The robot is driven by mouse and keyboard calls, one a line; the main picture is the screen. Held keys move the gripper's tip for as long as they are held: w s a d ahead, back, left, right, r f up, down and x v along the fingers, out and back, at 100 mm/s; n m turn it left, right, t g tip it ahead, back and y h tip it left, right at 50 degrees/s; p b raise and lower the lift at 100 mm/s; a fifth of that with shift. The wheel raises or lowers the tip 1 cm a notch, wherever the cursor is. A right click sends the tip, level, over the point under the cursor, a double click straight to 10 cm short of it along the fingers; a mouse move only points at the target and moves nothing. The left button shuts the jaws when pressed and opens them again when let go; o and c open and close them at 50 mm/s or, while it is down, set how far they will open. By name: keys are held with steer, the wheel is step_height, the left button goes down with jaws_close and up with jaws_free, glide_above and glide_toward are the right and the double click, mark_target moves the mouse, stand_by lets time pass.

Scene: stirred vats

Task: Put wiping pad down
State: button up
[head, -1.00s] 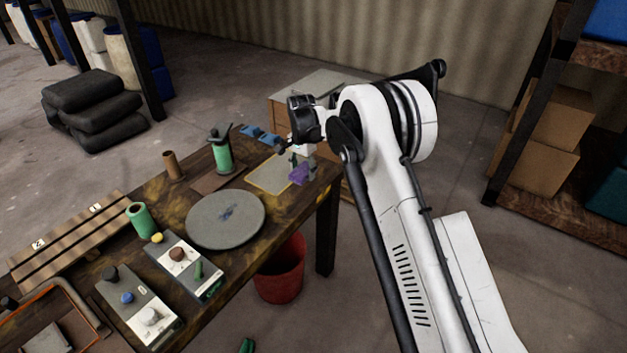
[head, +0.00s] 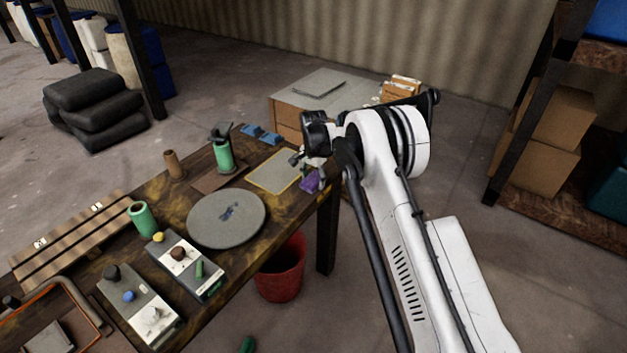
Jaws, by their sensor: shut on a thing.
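The wiping pad (head: 310,183) is a small purple piece at the right end of the dark workbench, just off the right side of a grey mat with a yellow outline (head: 261,182). My gripper (head: 315,171) is shut on the pad from above. The wrist partly hides the fingers. The pad is very low, close to the bench top; I cannot tell whether it touches the surface.
A round grey plate (head: 245,224) and two control boxes (head: 190,262) lie to the left. A red bucket (head: 281,276) is below the bench edge. A wooden cabinet (head: 288,120) stands behind.

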steer(key=shift+f, duration=0.25)
steer(key=o, duration=1.2)
steer(key=shift+r, duration=0.1)
step_height(320, 180, up, 12)
step_height(320, 180, up, 15)
steer(key=n+t, duration=0.1)
steer(key=t, duration=0.1)
glide_above(314, 178)
steer(key=s+d, duration=0.7)
steer(key=s+d+r+n+t, duration=0.1)
steer(key=s+d+r+n, duration=0.1)
steer(key=s+d+r, duration=0.75)
steer(key=s+d+r+n+t, duration=0.1)
steer(key=s+d+r, duration=0.1)
steer(key=s, duration=0.8)
steer(key=s+d+r+n+t, duration=0.1)
steer(key=s+d, duration=0.2)
steer(key=s, duration=0.7)
steer(key=s+d+f+t, duration=0.1)
steer(key=s+f, duration=0.2)
steer(key=s, duration=0.3)
steer(key=s+d+f+n+t, duration=0.1)
steer(key=s+d+f, duration=0.1)
steer(key=s, duration=0.5)
steer(key=shift+f, duration=0.45)
